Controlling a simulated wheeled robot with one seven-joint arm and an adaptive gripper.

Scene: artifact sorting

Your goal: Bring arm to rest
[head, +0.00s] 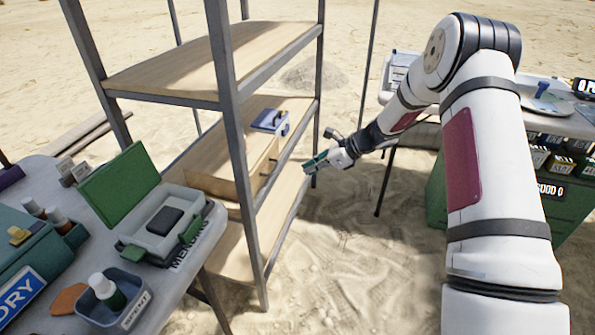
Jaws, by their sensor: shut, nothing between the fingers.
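My arm reaches in from the right side of the head view, bent at a high elbow, with the forearm sloping down to the left. My gripper (316,163) is shut and empty. It is in the air near the right front post of the shelf rack, at about the height of the middle shelf. From this view I cannot tell the exact gap between the fingers and the post.
A metal rack (225,100) with wooden shelves stands left of my gripper, holding a wooden drawer box (230,178) and a blue item (270,121). A left table (190,240) bears an open green-lidded case (150,228). A right table (565,122) stands behind my arm. Sand between is open.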

